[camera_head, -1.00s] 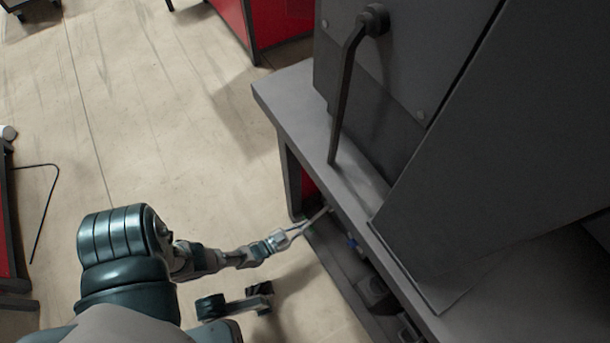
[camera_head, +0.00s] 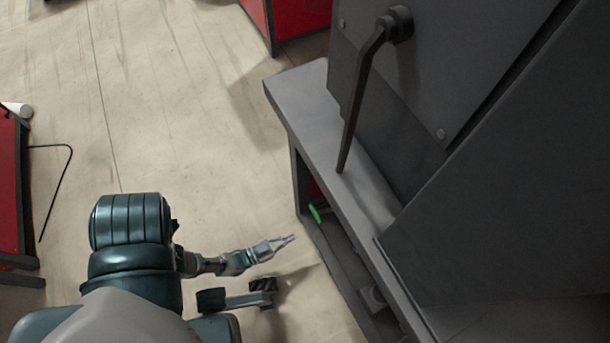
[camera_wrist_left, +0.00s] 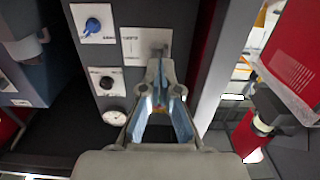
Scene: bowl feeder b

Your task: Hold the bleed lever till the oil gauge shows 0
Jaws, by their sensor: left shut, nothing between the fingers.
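My left gripper (camera_head: 290,239) is shut and empty, apart from the machine's lower front, left of the bench edge. In the left wrist view its fingertips (camera_wrist_left: 163,72) meet just below a white plate (camera_wrist_left: 135,45) with small lettering and a grey fitting (camera_wrist_left: 159,49). I cannot tell whether that fitting is the bleed lever. A round white gauge (camera_wrist_left: 114,117) sits lower left on the grey panel; its needle and numbers are too small to read. A small bright green piece (camera_head: 315,213) shows under the bench edge in the head view. My right gripper is not in view.
The panel also has a blue knob (camera_wrist_left: 93,26) and a black knob (camera_wrist_left: 106,82). A long dark handle (camera_head: 360,100) hangs on the machine's side above the grey bench (camera_head: 300,92). Open floor (camera_head: 190,130) lies left of the bench. A red cabinet (camera_head: 12,190) stands far left.

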